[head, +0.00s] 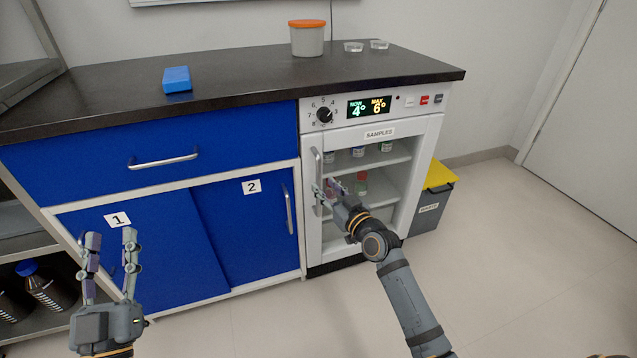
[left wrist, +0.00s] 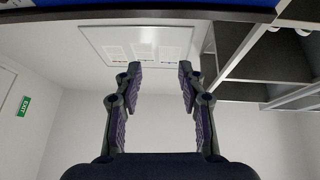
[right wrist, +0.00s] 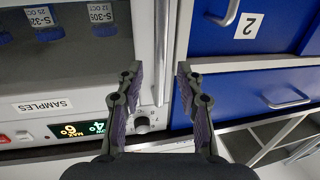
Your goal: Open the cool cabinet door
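The cool cabinet (head: 425,175) is white with a glass door labelled SAMPLES and looks shut. Its vertical metal handle (head: 318,172) is at the door's left edge. My right gripper (head: 327,188) is at the handle, with its fingers open. In the right wrist view, which is upside down, the handle (right wrist: 160,45) runs between the two open fingers, with a gap on both sides. I cannot tell how deep it lies between them. My left gripper (head: 110,235) is open and empty in front of the blue cupboards; the left wrist view shows nothing between its fingers.
Blue cupboard doors 1 (head: 150,245) and 2 (head: 240,225) and a drawer (head: 80,165) are left of the cabinet. A grey bin with a yellow lid (head: 438,175) stands at its right. The floor in front (head: 520,270) is clear. Bottles stand on shelves behind the glass.

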